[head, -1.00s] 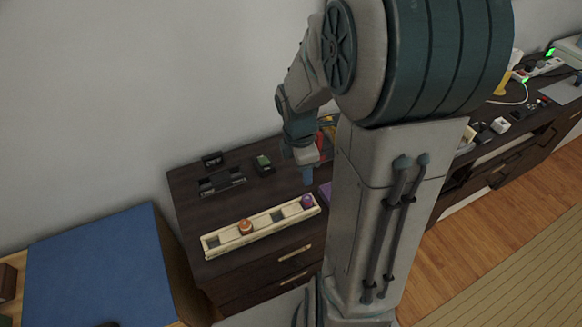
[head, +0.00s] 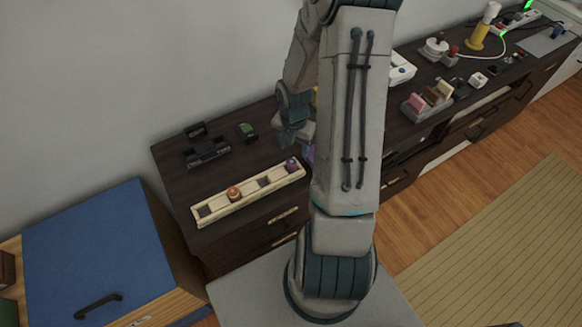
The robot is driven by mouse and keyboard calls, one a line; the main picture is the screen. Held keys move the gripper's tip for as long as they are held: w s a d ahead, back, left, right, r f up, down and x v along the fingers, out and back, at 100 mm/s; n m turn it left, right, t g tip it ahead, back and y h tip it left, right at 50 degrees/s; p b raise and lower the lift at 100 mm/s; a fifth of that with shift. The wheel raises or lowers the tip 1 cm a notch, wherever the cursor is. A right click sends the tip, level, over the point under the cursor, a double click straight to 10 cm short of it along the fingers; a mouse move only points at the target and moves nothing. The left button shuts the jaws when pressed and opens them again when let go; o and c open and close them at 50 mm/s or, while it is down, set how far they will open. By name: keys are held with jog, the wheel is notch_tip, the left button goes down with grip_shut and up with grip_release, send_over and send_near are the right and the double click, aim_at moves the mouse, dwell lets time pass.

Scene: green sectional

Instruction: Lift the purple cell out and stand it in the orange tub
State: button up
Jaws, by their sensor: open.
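The purple cell (head: 291,166) sits in the right end of a long cream holder (head: 215,212) on the dark cabinet top. An orange cell (head: 234,194) sits in the same holder, left of the middle. Dark square slots show at the left end and between the two cells. My gripper (head: 296,146) is just behind and above the purple cell; its fingers are small and partly hidden, and no held object shows. I cannot make out the orange tub; my arm covers part of the cabinet top.
A black device (head: 207,152) and a small green-and-black item (head: 247,131) lie behind the holder. A blue-topped box (head: 95,245) stands at the left. To the right of my arm are a rack of coloured blocks (head: 428,99) and a yellow-and-white cylinder (head: 484,27).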

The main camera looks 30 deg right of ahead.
aim_at(291, 162)
jog(key=shift+f, duration=0.6)
jog(key=f, duration=0.2)
jog(key=a+f, duration=0.1)
jog(key=f, duration=0.1)
jog(key=shift+s+f, duration=0.1)
jog(key=shift+s, duration=0.25)
jog(key=shift+f, duration=0.45)
jog(key=c, duration=1.1)
